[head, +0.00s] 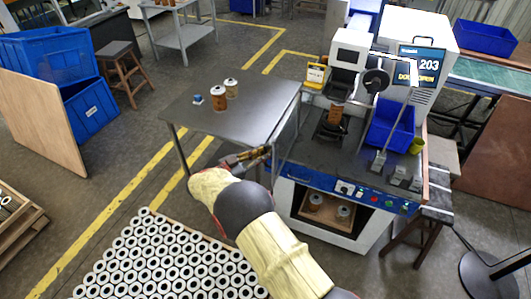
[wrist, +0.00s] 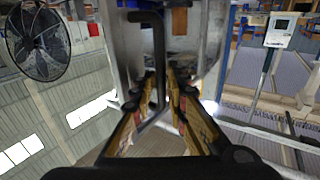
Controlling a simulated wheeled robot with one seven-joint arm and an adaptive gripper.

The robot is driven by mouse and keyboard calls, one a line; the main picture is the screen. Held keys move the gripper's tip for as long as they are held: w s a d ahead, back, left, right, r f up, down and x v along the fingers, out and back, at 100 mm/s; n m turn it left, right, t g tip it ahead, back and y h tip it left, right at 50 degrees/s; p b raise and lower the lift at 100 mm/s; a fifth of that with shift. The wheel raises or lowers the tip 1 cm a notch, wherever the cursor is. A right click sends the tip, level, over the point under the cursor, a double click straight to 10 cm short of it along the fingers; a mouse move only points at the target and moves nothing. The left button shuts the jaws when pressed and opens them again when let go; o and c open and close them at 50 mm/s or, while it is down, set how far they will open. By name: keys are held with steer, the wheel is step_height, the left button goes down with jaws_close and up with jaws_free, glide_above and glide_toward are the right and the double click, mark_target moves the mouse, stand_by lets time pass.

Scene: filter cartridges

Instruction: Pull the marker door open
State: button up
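The marker (head: 350,50) is the grey machine at the right in the head view, with a display (head: 418,66) that seems to read "203" and "DOOR OPEN". Its door (head: 287,132) looks like a thin, pale panel at the machine's left side, seen nearly edge-on and standing out from it. My gripper (head: 266,150) is at the door's lower front edge. In the wrist view a dark bar handle (wrist: 158,50) runs between my two yellow fingers (wrist: 161,88), which look closed around it. The exact finger contact is hard to see.
A steel table (head: 240,105) with orange-and-white cartridges (head: 218,98) stands close to the door's left. A blue bin (head: 391,122) sits on the machine's worktop. Many white cartridges (head: 165,260) cover the lower left. Floor lies free between them and the table.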

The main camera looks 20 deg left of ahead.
steer(key=v, duration=1.2)
stand_by(0.3)
